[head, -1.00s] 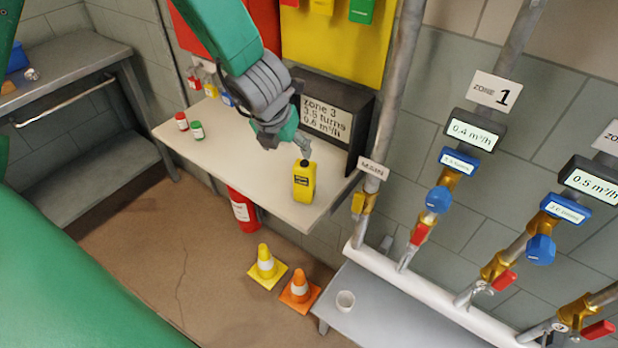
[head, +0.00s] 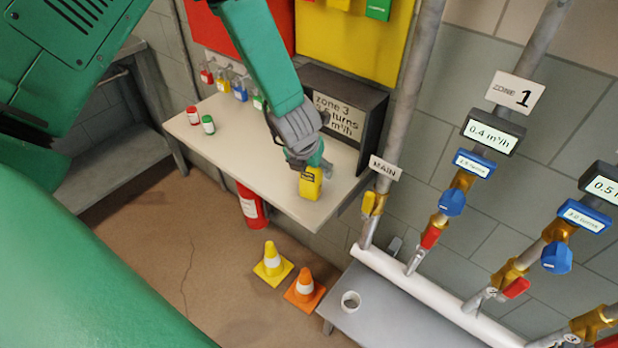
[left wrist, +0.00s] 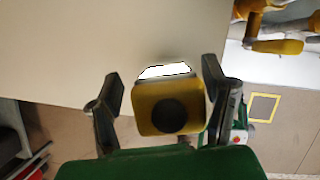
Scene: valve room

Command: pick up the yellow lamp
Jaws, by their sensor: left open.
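The yellow lamp (head: 310,186) stands upright on the light tabletop (head: 262,171), close to its front right edge. My left gripper (head: 314,166) comes down over it from above and hides its top in the head view. In the left wrist view the lamp (left wrist: 168,106) shows from above, with a dark round top and a white patch on one side. The open fingers of my left gripper (left wrist: 162,98) are on either side of it, with a gap visible to each finger. My right gripper is not in view.
A dark display box (head: 345,110) stands just behind the lamp. Red (head: 193,115) and green (head: 208,124) containers stand at the table's left. Pipes with valves rise at the right. Yellow (head: 272,262) and orange (head: 304,288) cones stand on the floor below.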

